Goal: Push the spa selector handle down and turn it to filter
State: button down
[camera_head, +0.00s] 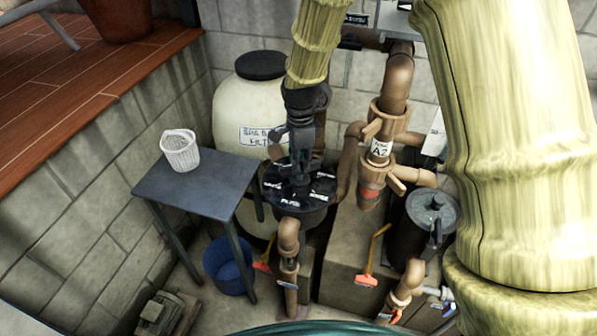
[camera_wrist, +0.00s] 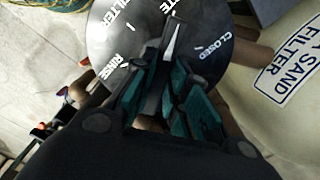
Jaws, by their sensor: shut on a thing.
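The spa selector is a round dark dial with white labels (camera_head: 312,204) in front of the cream spa sand filter (camera_head: 232,112). In the wrist view the dial (camera_wrist: 105,38) shows FILTER at the upper left, RINSE at the left, CLOSED at the right and a cut-off label ending in TE at the top. The selector handle (camera_wrist: 173,43) points up toward that cut-off label. My gripper (camera_head: 300,160) comes down over the dial. Its teal-padded fingers (camera_wrist: 166,88) are shut around the handle and hide much of it. Whether the handle is pressed down I cannot tell.
Brown pipes (camera_head: 397,75) with a valve stand right of the dial. Orange-handled tools (camera_head: 366,279) are near the plinth.

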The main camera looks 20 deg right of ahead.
jog(key=shift+f, duration=0.5)
dwell(0.3)
jog(key=shift+r+n+p, duration=0.15)
jog(key=shift+n+p, duration=0.3)
jog(key=shift+n, duration=0.55)
jog(key=n+p, duration=0.1)
jog(key=n, duration=0.3)
jog(key=shift+p, duration=0.4)
jog(key=n+p, duration=0.1)
jog(key=n, duration=0.3)
jog(key=shift+p, duration=0.35)
jog(key=shift+n, duration=1)
jog(key=c, duration=1.3)
grip_release()
